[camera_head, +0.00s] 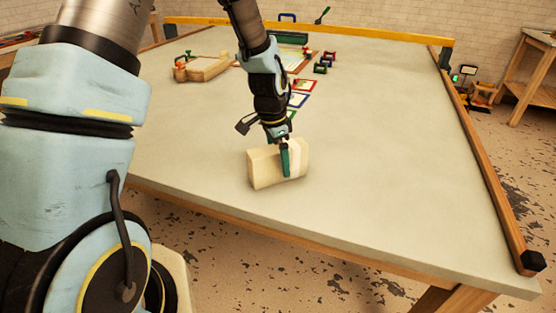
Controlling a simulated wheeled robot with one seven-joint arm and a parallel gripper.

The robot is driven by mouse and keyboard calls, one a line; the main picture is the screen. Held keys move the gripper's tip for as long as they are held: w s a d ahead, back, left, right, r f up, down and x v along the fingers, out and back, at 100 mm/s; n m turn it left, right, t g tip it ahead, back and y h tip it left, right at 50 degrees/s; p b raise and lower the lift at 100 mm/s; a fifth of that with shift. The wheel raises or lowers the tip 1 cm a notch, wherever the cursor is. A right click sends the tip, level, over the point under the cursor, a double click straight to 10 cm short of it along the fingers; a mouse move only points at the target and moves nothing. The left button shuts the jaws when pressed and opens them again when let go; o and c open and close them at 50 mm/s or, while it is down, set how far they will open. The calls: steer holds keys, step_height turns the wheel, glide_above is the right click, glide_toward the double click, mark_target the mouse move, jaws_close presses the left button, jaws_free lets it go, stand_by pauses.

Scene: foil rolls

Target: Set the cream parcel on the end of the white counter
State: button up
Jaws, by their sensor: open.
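The cream parcel (264,169), a block with a pale band around it, rests on the white counter (390,185) close to the near edge. My gripper (284,160) points down over the parcel's right part. One green finger lies along the parcel's near face; the other finger is hidden behind the parcel. The jaws are open around it, and whether the visible finger touches it I cannot tell.
Coloured frames (300,99) and small dark items (324,64) sit farther back. A yellow rail (390,38) spans the far edge, and a wooden rail (490,165) the right. The right counter is clear.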

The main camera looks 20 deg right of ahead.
steer(key=shift+f, duration=0.35)
steer(key=shift+c, duration=0.2)
jaws_close()
stand_by(0.4)
steer(key=shift+r, duration=0.1)
